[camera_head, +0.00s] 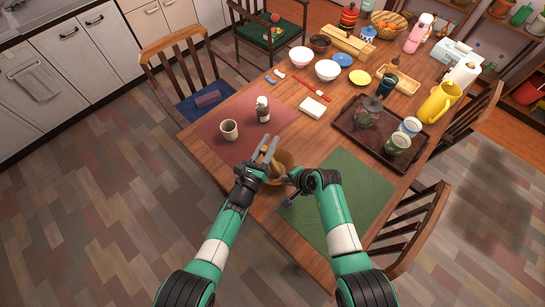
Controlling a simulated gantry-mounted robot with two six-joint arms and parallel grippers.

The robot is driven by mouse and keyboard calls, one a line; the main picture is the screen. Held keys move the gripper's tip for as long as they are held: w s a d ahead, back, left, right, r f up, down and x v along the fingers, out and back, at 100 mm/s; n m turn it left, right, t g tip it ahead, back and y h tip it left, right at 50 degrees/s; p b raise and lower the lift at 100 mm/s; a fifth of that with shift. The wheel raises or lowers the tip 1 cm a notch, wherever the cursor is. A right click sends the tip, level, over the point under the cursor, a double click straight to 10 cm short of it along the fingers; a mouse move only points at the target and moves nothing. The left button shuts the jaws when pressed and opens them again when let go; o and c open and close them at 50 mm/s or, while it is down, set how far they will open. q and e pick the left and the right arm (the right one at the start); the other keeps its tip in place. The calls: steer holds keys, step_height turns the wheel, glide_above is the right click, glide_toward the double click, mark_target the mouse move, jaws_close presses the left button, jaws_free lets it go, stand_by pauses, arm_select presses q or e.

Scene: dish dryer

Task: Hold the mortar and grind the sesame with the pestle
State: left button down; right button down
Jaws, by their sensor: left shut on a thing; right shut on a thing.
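The brown mortar (284,160) stands near the front edge of the wooden table, between the two place mats, partly covered by my grippers. My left gripper (267,149) is at its left side, with its grey fingers at the rim, shut on the mortar. My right gripper (288,180) is at the mortar's lower right side, pointing in toward it. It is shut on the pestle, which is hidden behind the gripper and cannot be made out. The sesame inside the mortar cannot be made out.
The green mat (352,190) is bare. A dark tray (350,135) with a teapot (368,111) and cups lies to the right. Chairs surround the table.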

steer(key=c, duration=0.9)
jaws_free()
steer(key=shift+r, duration=0.1)
steer(key=v, duration=1.2)
